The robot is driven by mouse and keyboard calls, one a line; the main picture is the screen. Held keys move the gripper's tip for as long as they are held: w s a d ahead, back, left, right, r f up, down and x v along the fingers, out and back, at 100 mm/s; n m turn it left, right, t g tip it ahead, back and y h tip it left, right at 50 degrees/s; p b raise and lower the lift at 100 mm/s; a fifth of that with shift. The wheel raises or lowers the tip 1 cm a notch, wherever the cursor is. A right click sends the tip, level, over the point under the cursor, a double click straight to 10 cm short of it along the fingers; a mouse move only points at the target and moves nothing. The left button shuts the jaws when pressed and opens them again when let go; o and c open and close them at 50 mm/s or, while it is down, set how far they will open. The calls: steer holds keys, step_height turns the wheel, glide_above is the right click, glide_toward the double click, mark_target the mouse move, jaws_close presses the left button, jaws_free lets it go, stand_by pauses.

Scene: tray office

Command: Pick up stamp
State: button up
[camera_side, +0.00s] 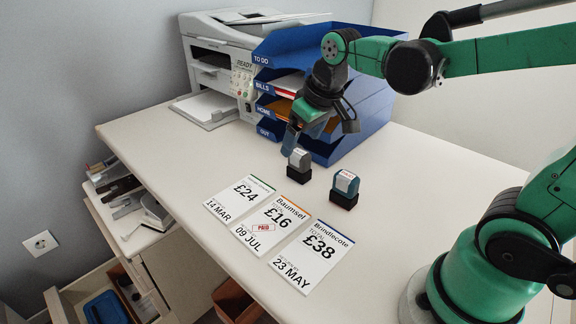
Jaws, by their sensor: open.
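Two stamps stand upright on the white desk. The left stamp (300,161) has a grey body on a black base. The right stamp (345,185) has a blue-grey body, a pale label with red print on top and a black base. My gripper (318,140) is open and hangs just above and behind the left stamp, pointing down. One finger is close to the left stamp's top; I cannot tell whether they touch. The gripper appears to hold nothing. Part of the far finger is hard to make out against the blue tray.
Three paper bills lie in front of the stamps: £24 (240,195), £16 (272,219) with a red PAID mark, and £38 (315,253). A blue letter tray (350,150) stands right behind my gripper. A printer (225,60) is at back left.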

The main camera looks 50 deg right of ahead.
mark_target(299, 165)
steer(key=w+d+f+g, duration=0.2)
steer(key=w+d+f, duration=0.1)
steer(key=f, duration=0.1)
steer(key=w+d+f+g, duration=0.2)
steer(key=w+d+f, duration=0.1)
steer(key=w+d, duration=0.1)
steer(key=shift+d+f, duration=0.15)
steer(key=shift+f, duration=3.15)
jaws_close()
